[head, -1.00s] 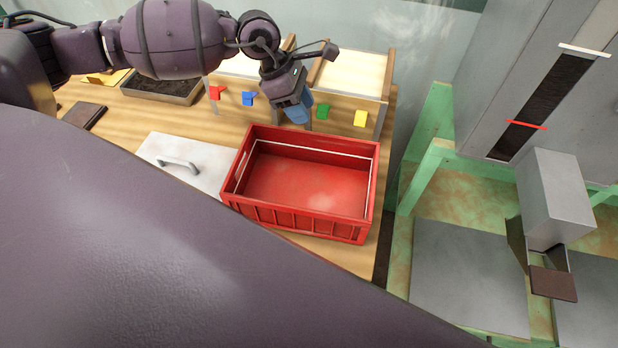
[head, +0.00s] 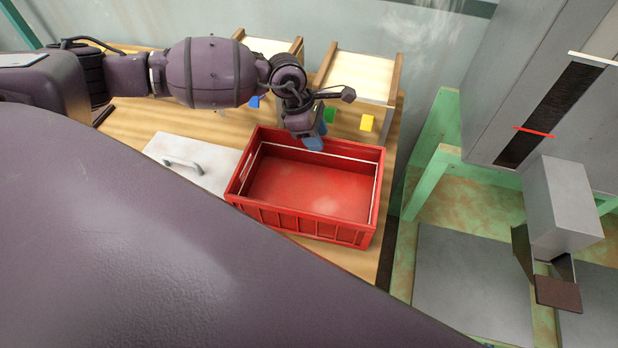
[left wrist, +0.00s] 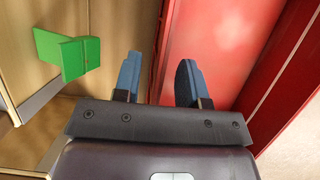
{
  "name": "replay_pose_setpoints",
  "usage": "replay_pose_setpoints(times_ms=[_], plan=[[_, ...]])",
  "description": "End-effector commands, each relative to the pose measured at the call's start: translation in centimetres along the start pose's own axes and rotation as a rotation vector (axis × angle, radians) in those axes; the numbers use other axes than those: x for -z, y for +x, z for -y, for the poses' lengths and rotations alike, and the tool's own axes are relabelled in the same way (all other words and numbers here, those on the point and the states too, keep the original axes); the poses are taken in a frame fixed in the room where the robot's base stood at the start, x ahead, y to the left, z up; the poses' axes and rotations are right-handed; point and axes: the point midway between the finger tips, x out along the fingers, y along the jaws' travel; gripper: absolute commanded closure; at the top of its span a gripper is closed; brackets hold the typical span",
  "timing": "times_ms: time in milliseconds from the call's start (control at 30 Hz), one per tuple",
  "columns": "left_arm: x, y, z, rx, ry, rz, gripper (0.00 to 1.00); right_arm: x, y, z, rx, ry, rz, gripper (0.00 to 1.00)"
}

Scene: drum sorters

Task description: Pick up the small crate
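The small red crate (head: 300,222) stands upright and empty on the wooden bench, near its right end. My left gripper (head: 314,139) is at the crate's far long wall, with its blue fingers pointing down around the rim. In the left wrist view the fingers (left wrist: 158,80) are open and apart, with the crate's wall (left wrist: 162,45) between them and the red inside to the right. I cannot tell whether either finger touches the wall. My right gripper is not in view.
Behind the crate are wooden bins with coloured tabs; the green tab (left wrist: 68,55) is close to the left gripper. A white lid with a grey handle (head: 182,164) lies left of the crate. A green-framed grey machine (head: 565,205) stands to the right, past the bench edge.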

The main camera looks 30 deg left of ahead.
Motion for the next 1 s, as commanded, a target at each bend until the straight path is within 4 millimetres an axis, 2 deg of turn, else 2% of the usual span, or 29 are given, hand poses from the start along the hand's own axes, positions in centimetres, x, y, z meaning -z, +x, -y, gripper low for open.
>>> replay_pose_setpoints(times_ms=[133, 367, 600, 633, 1000], plan=[[-0.1, 1.6, 0.0, 0.001, 0.000, 0.002, 0.62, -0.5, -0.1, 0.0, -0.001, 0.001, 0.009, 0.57], [-0.1, 1.7, 0.0, 0.000, 0.000, 0.002, 0.62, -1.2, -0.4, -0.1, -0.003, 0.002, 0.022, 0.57], [-0.1, 1.7, 0.0, 0.000, 0.000, 0.002, 0.98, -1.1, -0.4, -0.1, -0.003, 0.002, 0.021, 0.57], [-0.1, 1.7, 0.0, 0.000, 0.000, 0.002, 1.00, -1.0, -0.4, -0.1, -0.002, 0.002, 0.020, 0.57], [-0.1, 1.7, 0.0, 0.000, 0.000, 0.002, 1.00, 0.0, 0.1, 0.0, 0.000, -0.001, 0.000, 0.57]])
